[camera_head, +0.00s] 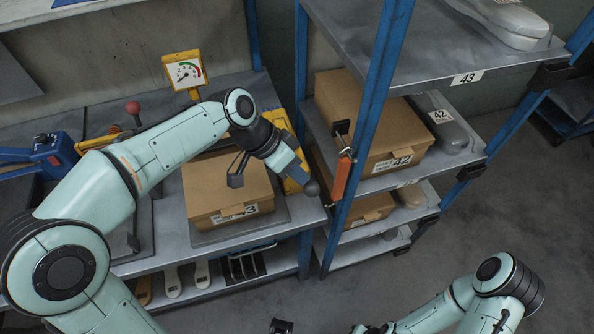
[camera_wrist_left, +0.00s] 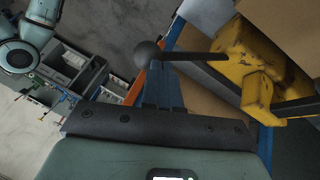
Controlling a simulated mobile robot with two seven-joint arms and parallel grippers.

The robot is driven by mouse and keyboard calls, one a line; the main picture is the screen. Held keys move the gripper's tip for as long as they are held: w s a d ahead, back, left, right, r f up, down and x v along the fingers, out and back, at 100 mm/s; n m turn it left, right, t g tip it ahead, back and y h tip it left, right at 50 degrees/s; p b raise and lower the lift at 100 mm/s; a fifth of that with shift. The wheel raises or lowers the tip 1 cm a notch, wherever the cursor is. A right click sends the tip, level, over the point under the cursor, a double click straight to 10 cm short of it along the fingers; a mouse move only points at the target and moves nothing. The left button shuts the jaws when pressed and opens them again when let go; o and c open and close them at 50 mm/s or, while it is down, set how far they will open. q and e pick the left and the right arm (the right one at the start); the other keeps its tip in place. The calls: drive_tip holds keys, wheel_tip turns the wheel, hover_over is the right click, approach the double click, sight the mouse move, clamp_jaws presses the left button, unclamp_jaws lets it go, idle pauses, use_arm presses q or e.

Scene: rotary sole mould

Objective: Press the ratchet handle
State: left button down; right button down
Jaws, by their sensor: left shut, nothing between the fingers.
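The ratchet handle is a dark rod with a round black ball knob. In the head view the knob (camera_head: 312,188) shows at the bench's right edge, just past the tip of my left gripper (camera_head: 296,172). In the left wrist view the knob (camera_wrist_left: 148,53) and rod stick out to the left from the worn yellow ratchet body (camera_wrist_left: 250,73). My left gripper (camera_wrist_left: 160,70) is shut and empty, its blue-grey fingertips right by the knob and rod; I cannot tell whether they touch. The yellow body (camera_head: 296,183) is partly hidden behind my left wrist in the head view.
A cardboard box (camera_head: 215,195) stands on the bench beside my left wrist. A blue shelf post (camera_head: 366,110) with a hanging orange piece (camera_head: 342,178) rises close to the right. A gauge (camera_head: 185,73) stands behind. Open floor (camera_head: 480,225) lies at right.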

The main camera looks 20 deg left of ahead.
drive_tip(key=shift+f, duration=0.1)
